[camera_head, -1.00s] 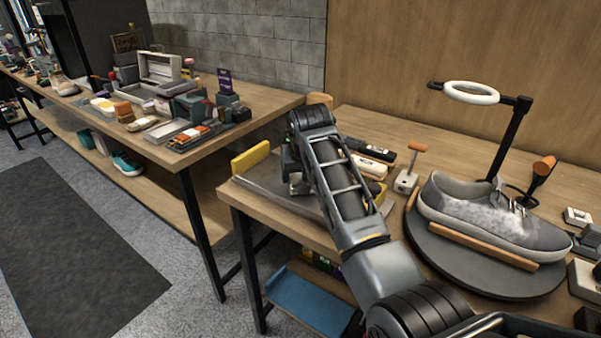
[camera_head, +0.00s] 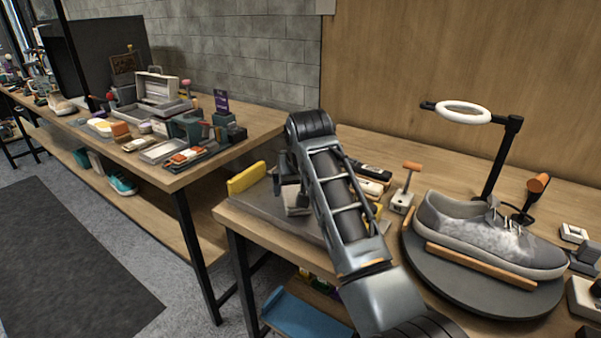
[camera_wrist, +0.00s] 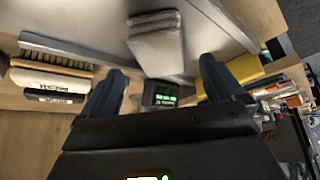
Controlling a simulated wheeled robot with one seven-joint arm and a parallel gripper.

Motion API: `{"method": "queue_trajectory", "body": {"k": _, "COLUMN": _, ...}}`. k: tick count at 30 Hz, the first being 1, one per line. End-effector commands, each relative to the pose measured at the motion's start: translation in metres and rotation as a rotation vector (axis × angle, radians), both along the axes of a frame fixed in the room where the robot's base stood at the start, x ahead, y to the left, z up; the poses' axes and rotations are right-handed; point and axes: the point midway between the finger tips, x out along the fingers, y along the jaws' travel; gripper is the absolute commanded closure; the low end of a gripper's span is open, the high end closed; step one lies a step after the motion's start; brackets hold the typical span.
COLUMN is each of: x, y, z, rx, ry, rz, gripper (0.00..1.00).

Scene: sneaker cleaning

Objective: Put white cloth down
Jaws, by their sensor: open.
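The white cloth (camera_wrist: 158,42), greyish and folded, lies on the grey metal tray (camera_wrist: 108,49) in the wrist view. My gripper (camera_wrist: 158,82) is open, its two dark fingers spread apart, with the cloth beyond the fingertips and no cloth held. In the head view, the tray (camera_head: 262,204) is on the near table's left end. My gripper (camera_head: 291,188) is over it there, partly hidden by my arm, and the cloth is hard to make out.
A wooden brush (camera_wrist: 52,76) lies beside the tray, and a yellow block (camera_head: 246,178) is at its edge. A grey sneaker (camera_head: 485,232) sits on a round turntable (camera_head: 470,290) to the right, under a ring lamp (camera_head: 463,112). Another cluttered table (camera_head: 245,110) stands left.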

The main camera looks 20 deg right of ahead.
Motion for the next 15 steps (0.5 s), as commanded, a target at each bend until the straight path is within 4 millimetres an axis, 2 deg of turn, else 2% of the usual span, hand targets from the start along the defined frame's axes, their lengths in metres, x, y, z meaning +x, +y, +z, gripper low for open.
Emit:
{"method": "queue_trajectory", "body": {"k": 1, "x": -0.005, "y": 0.001, "z": 0.011, "rx": 0.000, "ry": -0.004, "rz": 0.000, "gripper": 0.05}}
{"method": "queue_trajectory", "body": {"k": 6, "x": -0.022, "y": 0.004, "z": 0.040, "rx": 0.000, "ry": -0.003, "rz": 0.000, "gripper": 0.05}}
{"method": "queue_trajectory", "body": {"k": 9, "x": -0.029, "y": 0.005, "z": 0.052, "rx": 0.000, "ry": -0.004, "rz": 0.000, "gripper": 0.05}}
{"method": "queue_trajectory", "body": {"k": 15, "x": -0.037, "y": 0.006, "z": 0.065, "rx": 0.000, "ry": 0.000, "rz": 0.001, "gripper": 0.05}}
